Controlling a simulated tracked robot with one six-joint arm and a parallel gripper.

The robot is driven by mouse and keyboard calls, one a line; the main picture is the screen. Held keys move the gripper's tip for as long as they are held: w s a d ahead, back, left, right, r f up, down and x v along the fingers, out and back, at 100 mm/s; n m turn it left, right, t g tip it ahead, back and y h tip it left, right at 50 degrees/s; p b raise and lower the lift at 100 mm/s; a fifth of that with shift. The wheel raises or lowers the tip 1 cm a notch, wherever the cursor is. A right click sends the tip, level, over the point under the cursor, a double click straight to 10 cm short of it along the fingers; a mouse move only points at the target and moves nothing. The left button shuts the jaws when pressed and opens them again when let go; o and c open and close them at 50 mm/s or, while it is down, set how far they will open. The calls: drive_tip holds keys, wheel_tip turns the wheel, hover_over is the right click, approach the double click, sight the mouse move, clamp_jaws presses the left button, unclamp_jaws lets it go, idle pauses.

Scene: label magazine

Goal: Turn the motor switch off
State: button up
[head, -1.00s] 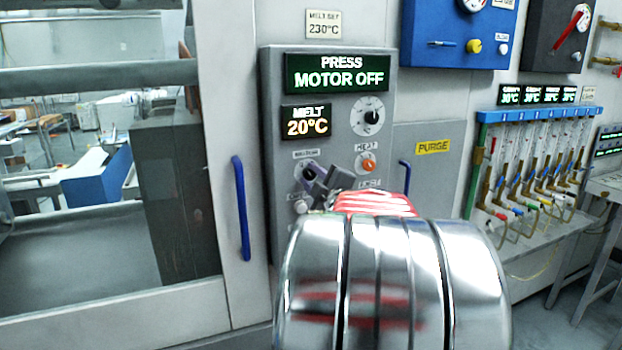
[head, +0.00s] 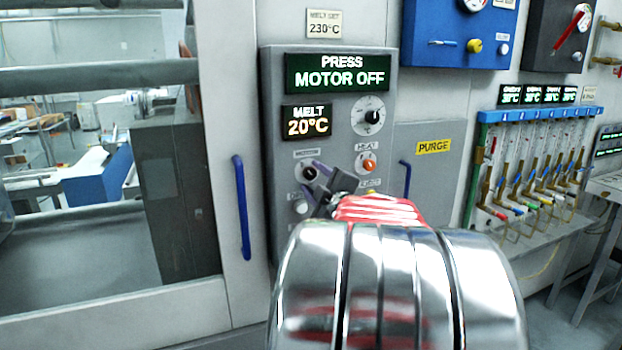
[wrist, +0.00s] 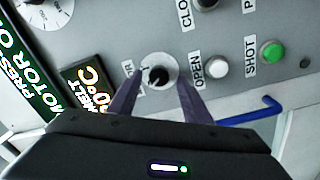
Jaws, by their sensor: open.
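The motor switch (head: 309,174) is a round knob with a black centre on a pale dial, on the grey control panel (head: 276,150). In the wrist view the switch (wrist: 158,72) shows between my two finger tips, its label partly hidden. My gripper (head: 318,179) is open, with its dark purple fingers one on each side of the switch in the wrist view and nothing held. I cannot tell whether the fingers touch the knob or stop short of it. The press display (head: 337,73) reads "PRESS MOTOR OFF".
The heat knob (head: 368,162) is orange, right of the switch. A white open button (wrist: 217,66) and a green shot button (wrist: 272,52) sit near the right finger. Blue handles stand left (head: 242,208) and right (head: 405,178) of the panel.

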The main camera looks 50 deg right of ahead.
drive_tip(key=v, duration=1.2)
drive_tip(key=shift+w+f, duration=0.15)
drive_tip(key=shift+f, duration=0.05)
